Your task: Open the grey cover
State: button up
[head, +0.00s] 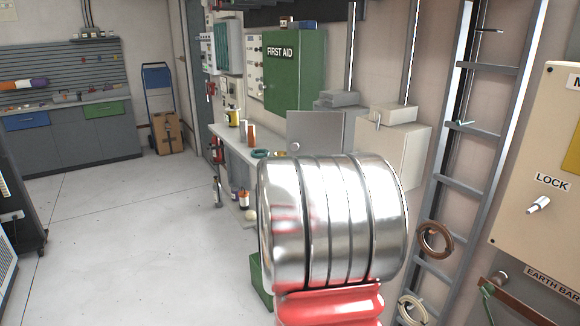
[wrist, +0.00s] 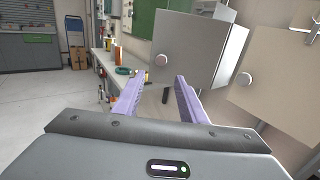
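A grey cover (head: 318,133) with a small round knob at its lower left shows in the head view, just above my arm's shiny link. In the wrist view the grey cover (wrist: 188,48) is a flat upright face ahead of my gripper, slightly right of centre, with a pale knob (wrist: 162,60) near its lower left corner. I see no clear gap at its edges. My gripper (wrist: 160,76) is open and empty, its two purple fingers pointing towards the area below the knob. The fingers look apart from the cover. My arm hides the gripper in the head view.
A beige box (wrist: 282,85) with its own knob is right of the cover. A workbench (head: 235,150) with bottles stands left, under the green first aid cabinet (head: 295,70). A ladder (head: 465,130) and LOCK panel (head: 535,170) are at right. Floor at left is clear.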

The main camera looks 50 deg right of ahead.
jog(key=shift+s+a+r+m, duration=0.15)
jog(key=shift+a+r+m, duration=0.2)
jog(key=shift+r+m, duration=0.05)
jog(key=shift+c, duration=1.4)
jog(key=s+a+r+m+g, duration=0.1)
jog(key=m, duration=0.1)
jog(key=s+a+r+m+g+h, duration=0.1)
jog(key=a+m, duration=0.1)
jog(key=s+a+r+m+g, duration=0.1)
jog(key=s+a+m, duration=0.1)
jog(key=m, duration=0.1)
jog(key=shift+a+r, duration=0.2)
grip_shut()
jog(key=s+a+f+m+y, duration=0.4)
jog(key=s+a+m+y, duration=0.1)
jog(key=a, duration=1)
jog(key=s+a+f+m+g+y, duration=0.1)
jog(key=s+a+f+m+y, duration=0.4)
jog(key=a, duration=1)
jog(key=s+a+f+m+g+y, duration=0.1)
jog(key=s+a+f+m+y, duration=0.4)
jog(key=a, duration=1)
jog(key=shift+s+m+y, duration=0.25)
jog(key=shift+m+y, duration=0.05)
jog(key=shift+m, duration=0.9)
jog(key=shift+w, duration=0.15)
